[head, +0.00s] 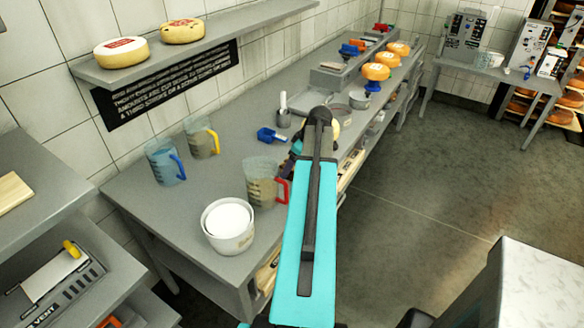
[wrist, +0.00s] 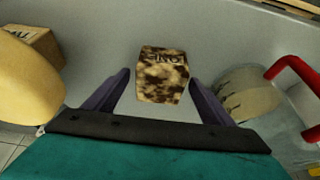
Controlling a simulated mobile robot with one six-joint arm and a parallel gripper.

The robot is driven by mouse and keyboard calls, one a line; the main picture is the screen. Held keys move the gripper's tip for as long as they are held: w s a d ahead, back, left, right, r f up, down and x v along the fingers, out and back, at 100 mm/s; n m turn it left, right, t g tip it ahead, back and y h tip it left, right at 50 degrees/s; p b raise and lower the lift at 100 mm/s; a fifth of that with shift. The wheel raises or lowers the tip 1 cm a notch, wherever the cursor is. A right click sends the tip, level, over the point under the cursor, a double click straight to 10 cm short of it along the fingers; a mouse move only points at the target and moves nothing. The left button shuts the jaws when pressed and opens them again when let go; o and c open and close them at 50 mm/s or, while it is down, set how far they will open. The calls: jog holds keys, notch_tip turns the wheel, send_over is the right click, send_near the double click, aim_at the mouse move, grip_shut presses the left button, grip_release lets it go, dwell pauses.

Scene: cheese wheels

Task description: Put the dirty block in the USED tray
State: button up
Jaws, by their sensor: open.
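A block mottled dark brown and cream (wrist: 163,76), with partly legible letters near its far edge, sits on the grey worktop in the wrist view. My gripper (wrist: 159,78) is open, with one dark purple finger on each side of the block's near part. I see a gap on both sides and nothing held. In the head view my teal arm reaches over the worktop and hides the block and most of the gripper. I cannot make out a tray marked USED in either view.
A jug with a red handle (wrist: 250,95) stands close on the right in the wrist view. A pale yellow cheese wheel (wrist: 25,80) and a wooden box (wrist: 35,42) are on the left. In the head view, white bowls (head: 228,225) stand on the worktop's near end.

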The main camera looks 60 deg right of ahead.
jog(key=shift+w+f, duration=0.25)
jog(key=shift+f, duration=0.35)
jog(key=c, duration=1.3)
jog(key=shift+r, duration=0.15)
jog(key=shift+c, duration=0.2)
jog(key=shift+r+b, duration=0.75)
jog(key=shift+r, duration=0.5)
jog(key=shift+s+r+b, duration=0.25)
jog(key=shift+r+b, duration=0.05)
jog(key=s+r+b, duration=0.1)
jog(key=s+b, duration=0.3)
jog(key=s, duration=1.1)
jog(key=shift+s+r, duration=0.25)
jog(key=shift+r, duration=0.05)
jog(key=shift+a, duration=0.1)
